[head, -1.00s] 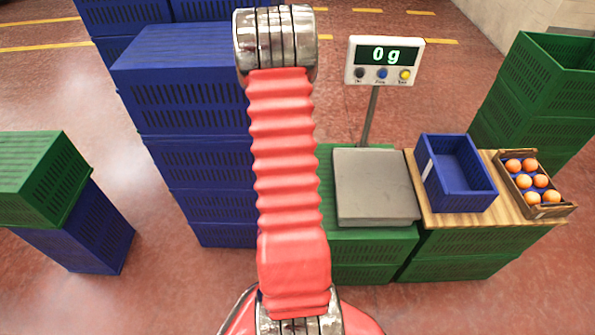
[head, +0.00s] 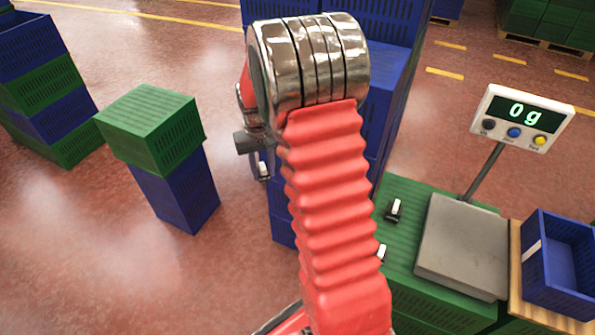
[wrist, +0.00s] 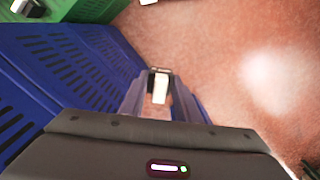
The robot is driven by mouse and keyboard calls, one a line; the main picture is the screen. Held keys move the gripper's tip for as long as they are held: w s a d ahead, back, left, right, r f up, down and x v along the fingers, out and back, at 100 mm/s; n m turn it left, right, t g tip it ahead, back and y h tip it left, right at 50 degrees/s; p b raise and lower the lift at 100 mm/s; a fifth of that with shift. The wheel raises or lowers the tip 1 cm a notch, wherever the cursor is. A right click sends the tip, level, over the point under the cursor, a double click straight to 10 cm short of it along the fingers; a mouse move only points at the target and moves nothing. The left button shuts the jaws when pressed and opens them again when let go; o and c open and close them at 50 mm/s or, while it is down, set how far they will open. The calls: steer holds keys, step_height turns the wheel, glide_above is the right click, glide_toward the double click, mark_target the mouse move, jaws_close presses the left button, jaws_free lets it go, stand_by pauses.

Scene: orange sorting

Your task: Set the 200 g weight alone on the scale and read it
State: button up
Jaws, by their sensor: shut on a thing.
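My gripper (wrist: 152,98) is shut on a small weight (wrist: 161,86) with a white top face and dark sides. I cannot read its marking. In the head view the held weight (head: 263,171) shows left of my arm, in the air and away from the scale. The scale's grey plate (head: 462,246) is bare. Its display (head: 522,112) reads 0 g. Two similar small weights lie on the green crate left of the scale: one farther back (head: 394,210), one nearer (head: 382,252) and partly hidden by my arm. Their markings are too small to read.
A blue bin (head: 534,262) stands on a wooden board right of the scale. Tall blue crates (head: 388,95) rise behind my arm. A green crate (head: 150,125) on a blue one stands at the left. Open floor lies between them.

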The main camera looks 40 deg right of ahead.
steer(key=w+a+r+n, duration=0.1)
steer(key=a+r, duration=0.1)
steer(key=a, duration=0.6)
steer(key=w+a+r+n, duration=0.2)
steer(key=a, duration=0.7)
steer(key=shift+w+n, duration=0.15)
steer(key=shift+n, duration=0.15)
